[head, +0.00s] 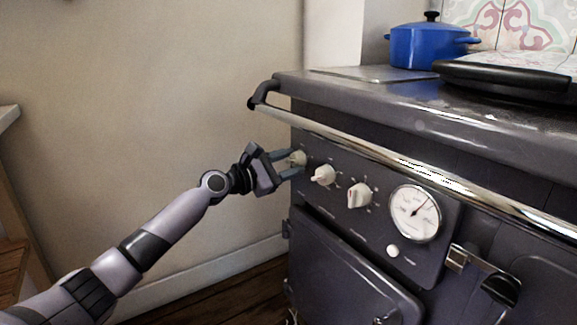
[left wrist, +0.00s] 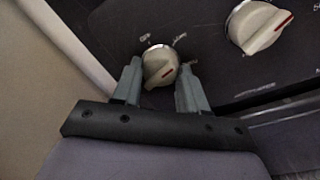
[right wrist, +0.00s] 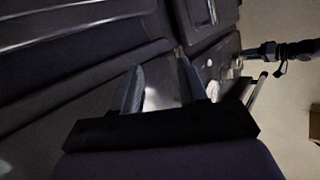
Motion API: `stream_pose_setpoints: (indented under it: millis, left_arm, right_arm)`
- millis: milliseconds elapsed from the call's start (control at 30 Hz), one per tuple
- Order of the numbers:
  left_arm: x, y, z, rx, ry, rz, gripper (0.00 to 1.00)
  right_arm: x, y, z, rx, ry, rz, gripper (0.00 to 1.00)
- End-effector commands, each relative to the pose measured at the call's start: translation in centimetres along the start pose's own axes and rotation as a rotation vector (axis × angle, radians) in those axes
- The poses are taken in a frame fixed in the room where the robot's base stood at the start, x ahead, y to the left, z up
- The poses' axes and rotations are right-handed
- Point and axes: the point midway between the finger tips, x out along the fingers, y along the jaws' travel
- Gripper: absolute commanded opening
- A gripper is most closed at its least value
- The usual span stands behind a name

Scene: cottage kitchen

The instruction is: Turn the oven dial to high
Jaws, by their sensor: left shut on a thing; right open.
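The dark grey range has a row of cream dials on its front panel (head: 320,212). My left gripper (head: 291,163) is shut on the leftmost dial (head: 298,157), at the panel's left end. In the left wrist view this dial (left wrist: 159,66) sits between the two fingers, its red mark toward the lower right; small labels above it are hard to read. My right gripper (right wrist: 158,75) is open and empty in the right wrist view, near the range front.
A chrome rail (head: 400,165) runs across the range above the dials. A round white gauge (head: 415,213) and a small white button (head: 392,251) are farther right. A blue pot (head: 425,45) stands on top. The plain wall (head: 150,90) is at the left.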

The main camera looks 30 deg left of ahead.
Motion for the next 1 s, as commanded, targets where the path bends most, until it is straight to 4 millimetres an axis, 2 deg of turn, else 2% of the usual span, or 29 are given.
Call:
stream_pose_setpoints:
  millis: [500, 1000]
  left_arm:
    - [0.0, -0.1, -0.1, 0.485, -0.031, 0.015, 0.12]
    - [0.1, 0.1, -0.1, 0.958, -0.06, 0.028, 0.12]
  right_arm:
    - [-1.1, 0.7, 0.0, -0.097, 0.06, 0.036, 0.43]
    - [-1.4, 0.9, -0.5, -0.121, 0.084, 0.044, 0.43]
